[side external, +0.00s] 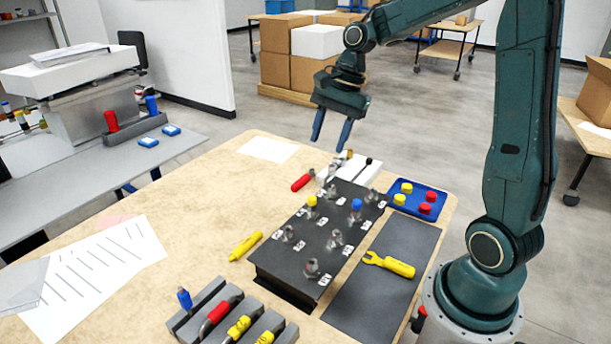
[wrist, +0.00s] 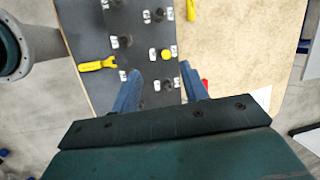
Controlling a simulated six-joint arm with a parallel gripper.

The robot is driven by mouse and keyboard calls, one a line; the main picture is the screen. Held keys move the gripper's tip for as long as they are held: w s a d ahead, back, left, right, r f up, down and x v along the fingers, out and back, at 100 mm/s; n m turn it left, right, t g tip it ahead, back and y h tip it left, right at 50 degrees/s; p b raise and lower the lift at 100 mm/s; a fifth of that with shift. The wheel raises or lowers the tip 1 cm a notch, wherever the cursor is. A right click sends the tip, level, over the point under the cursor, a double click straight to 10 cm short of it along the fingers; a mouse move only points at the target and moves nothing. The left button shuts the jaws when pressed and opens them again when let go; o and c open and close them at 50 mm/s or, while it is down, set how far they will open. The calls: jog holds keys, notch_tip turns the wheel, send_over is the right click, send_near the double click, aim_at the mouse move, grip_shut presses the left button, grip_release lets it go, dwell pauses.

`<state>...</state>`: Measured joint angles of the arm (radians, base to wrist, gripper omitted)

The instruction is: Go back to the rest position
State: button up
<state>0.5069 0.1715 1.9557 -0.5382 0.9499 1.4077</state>
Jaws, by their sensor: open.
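My gripper (side external: 333,132) hangs from my arm above the far end of the wooden table, with its two blue fingers pointing down. The fingers are apart and nothing is between them. The black block (side external: 285,262) stands on the table with several metal fittings on top, one with a yellow cap (side external: 311,201) and one with a blue cap (side external: 356,204). My gripper is well clear of the block.
A blue tray (side external: 438,203) with yellow and red caps sits right of the block. A yellow wrench (side external: 389,264) lies on a dark mat (side external: 362,318). A yellow tool (side external: 246,246) and a red-handled tool (side external: 302,181) lie left of the block. A grey tool rack (side external: 180,323) stands in front.

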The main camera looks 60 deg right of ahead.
jog(key=s+a+r+n+t+h, duration=0.1)
jog(key=s+a+n, duration=0.2)
jog(key=s+n, duration=0.2)
jog(key=s+a+r+n+t+h, duration=0.1)
jog(key=s+a+r+n, duration=0.1)
jog(key=s+n, duration=0.4)
jog(key=s+a+r+n+t+h, duration=0.1)
jog(key=s+a+r+n+t, duration=0.1)
jog(key=s+a+n, duration=0.2)
jog(key=s+n, duration=0.1)
jog(key=s, duration=0.2)
jog(key=shift+s+a+r+n, duration=0.2)
jog(key=shift+a+r+n, duration=0.05)
jog(key=shift+a+n, duration=0.15)
